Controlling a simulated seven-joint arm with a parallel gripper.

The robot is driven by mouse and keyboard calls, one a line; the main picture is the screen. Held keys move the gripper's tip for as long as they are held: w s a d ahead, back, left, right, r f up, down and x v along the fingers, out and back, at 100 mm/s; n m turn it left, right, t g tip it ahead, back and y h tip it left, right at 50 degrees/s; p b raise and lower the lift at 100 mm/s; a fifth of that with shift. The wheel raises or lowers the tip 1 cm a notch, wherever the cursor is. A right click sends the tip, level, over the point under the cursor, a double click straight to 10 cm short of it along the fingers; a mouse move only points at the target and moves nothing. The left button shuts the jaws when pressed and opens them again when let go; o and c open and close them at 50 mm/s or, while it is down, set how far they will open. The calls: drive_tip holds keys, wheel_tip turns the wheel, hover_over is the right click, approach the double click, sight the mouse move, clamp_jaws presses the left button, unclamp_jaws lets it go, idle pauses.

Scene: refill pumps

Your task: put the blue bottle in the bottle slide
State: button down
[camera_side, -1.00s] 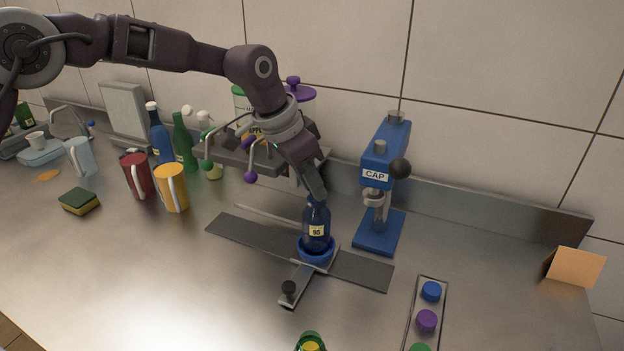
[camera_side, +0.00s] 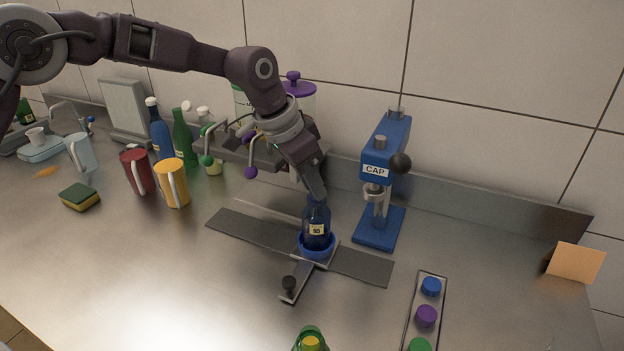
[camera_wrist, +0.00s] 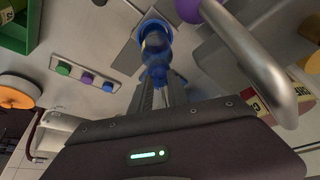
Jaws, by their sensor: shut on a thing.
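The blue bottle (camera_side: 317,226), with a small pale label, stands upright in the blue ring-shaped cup of the bottle slide (camera_side: 318,251). The slide rides on a dark grey track and has a black knob at its front. My gripper (camera_side: 318,196) comes down from above and is shut on the bottle's neck. In the wrist view the bottle (camera_wrist: 155,48) lies between my fingers (camera_wrist: 160,92), with the blue cup around its base. Whether the base rests fully on the cup's floor is hidden.
The blue CAP press (camera_side: 380,180) stands right of the slide. A tray with blue, purple and green caps (camera_side: 426,316) is at front right. Taps with coloured knobs (camera_side: 250,172) hang close to my wrist on the left. Mugs (camera_side: 172,184) stand farther left.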

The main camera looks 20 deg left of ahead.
drive_tip(key=shift+f, duration=0.2)
drive_tip(key=c, duration=1.2)
unclamp_jaws()
wheel_tip(320, 180, up, 9)
